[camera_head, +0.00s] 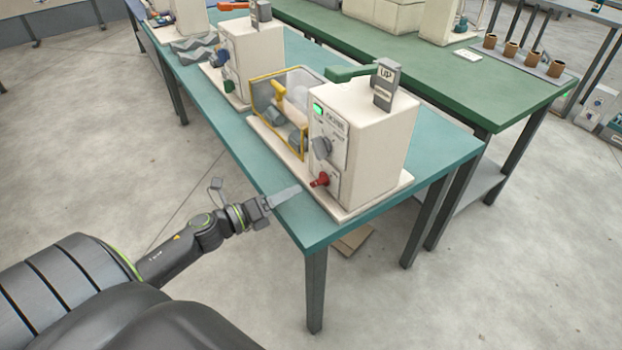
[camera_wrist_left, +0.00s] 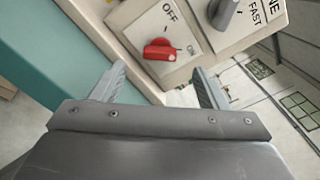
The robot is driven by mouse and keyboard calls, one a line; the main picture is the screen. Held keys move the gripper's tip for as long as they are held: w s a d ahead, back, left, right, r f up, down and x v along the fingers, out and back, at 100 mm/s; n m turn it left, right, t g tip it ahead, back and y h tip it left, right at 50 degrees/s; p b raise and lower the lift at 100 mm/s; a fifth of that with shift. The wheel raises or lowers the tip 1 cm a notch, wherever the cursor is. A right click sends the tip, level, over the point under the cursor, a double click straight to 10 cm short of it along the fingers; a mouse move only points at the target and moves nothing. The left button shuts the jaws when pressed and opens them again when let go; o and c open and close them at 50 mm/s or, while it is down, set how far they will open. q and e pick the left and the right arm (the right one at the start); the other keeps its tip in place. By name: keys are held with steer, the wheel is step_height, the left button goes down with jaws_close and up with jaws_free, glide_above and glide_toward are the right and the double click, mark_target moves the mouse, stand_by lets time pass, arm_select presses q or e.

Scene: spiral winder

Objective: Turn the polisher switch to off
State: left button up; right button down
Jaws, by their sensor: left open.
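The polisher (camera_head: 375,140) is a cream box near the end of the teal table, with a yellow-framed clear guard on its left. Its red switch (camera_head: 320,181) sits low on the front panel and shows close up in the left wrist view (camera_wrist_left: 158,50). There, the OFF label lies above the switch, and a white mark on the knob lies at its right end, not toward OFF. A green lamp (camera_head: 318,110) is lit on the panel. My left gripper (camera_head: 292,194) is open and empty, left of the switch and apart from it. In the wrist view its fingers (camera_wrist_left: 160,72) straddle the switch's line.
A grey speed knob (camera_head: 321,147) sits just above the switch. A second cream machine (camera_head: 253,60) stands farther back on the teal table (camera_head: 225,135). A green table (camera_head: 455,75) stands behind. The floor in front is clear.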

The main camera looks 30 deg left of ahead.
mark_target(313, 182)
arm_select(q)
steer(key=p+x, duration=0.2)
steer(key=x, duration=0.4)
steer(key=shift+w+d+r, duration=0.1)
steer(key=shift+w, duration=0.05)
steer(key=shift+w+d+p, duration=0.2)
steer(key=shift+w+p, duration=0.1)
steer(key=shift+w, duration=0.2)
steer(key=c, duration=1)
